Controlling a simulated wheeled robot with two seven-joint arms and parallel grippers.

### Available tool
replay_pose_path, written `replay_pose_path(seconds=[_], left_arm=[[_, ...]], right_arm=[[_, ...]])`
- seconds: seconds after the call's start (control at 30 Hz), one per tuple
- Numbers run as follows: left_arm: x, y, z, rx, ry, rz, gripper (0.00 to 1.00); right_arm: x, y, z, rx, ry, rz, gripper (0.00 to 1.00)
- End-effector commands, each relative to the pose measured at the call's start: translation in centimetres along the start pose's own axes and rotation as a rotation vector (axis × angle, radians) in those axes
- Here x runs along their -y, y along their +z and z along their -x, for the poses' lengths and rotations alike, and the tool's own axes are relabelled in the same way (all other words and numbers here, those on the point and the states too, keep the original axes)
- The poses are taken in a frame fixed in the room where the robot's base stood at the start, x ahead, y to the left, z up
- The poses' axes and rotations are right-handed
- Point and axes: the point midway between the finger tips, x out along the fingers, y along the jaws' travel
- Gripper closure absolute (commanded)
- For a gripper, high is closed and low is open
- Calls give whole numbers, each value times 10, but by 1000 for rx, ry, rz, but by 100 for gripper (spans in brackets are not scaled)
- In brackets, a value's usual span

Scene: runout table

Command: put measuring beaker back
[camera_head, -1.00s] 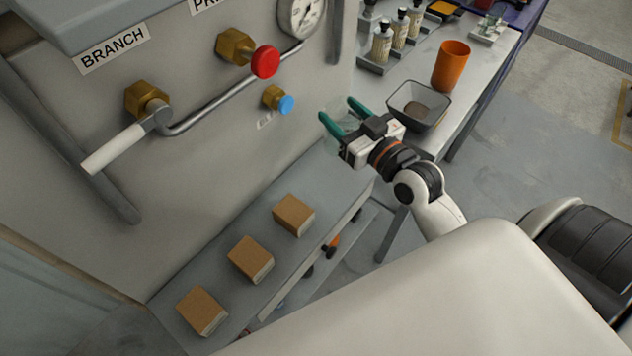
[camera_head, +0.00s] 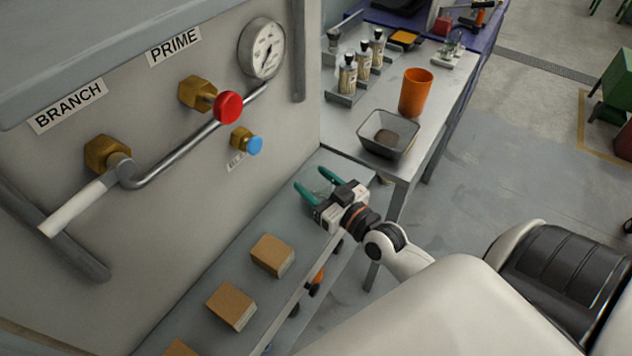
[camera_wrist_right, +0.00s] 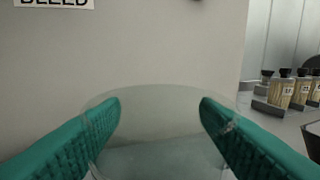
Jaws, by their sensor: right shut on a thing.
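The measuring beaker (camera_wrist_right: 160,120) is clear and see-through. It stands between the two green fingers of my right gripper (camera_wrist_right: 160,112) in the right wrist view, which are shut on it. In the head view my right gripper (camera_head: 317,187) is over the grey shelf (camera_head: 215,265) below the panel, near the shelf's right end. The beaker is faint there, and I cannot tell whether its base touches the shelf. My left gripper is not in view.
Several brown blocks (camera_head: 272,255) lie along the shelf to the left. The side table holds a dark square bowl (camera_head: 388,134), an orange cup (camera_head: 415,93) and small bottles (camera_head: 347,75). The panel has a red knob (camera_head: 228,107), a blue knob (camera_head: 254,145) and a gauge (camera_head: 262,48).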

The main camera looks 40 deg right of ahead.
Motion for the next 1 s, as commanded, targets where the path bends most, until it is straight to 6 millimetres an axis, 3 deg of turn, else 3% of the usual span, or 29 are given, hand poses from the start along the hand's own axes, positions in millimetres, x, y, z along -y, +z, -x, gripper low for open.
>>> replay_pose_path(seconds=[0.07,0.1,0.23,0.57,0.77,1.0], left_arm=[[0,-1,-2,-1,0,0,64],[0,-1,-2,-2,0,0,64],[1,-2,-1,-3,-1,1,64],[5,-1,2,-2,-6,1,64],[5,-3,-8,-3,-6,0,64],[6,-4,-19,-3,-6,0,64]], right_arm=[[0,-3,0,0,0,0,66],[0,-3,0,0,0,0,40],[0,-2,0,0,0,0,22],[0,3,0,1,0,-1,22],[0,-3,28,-4,1,0,22],[0,-3,78,-5,1,0,22]])
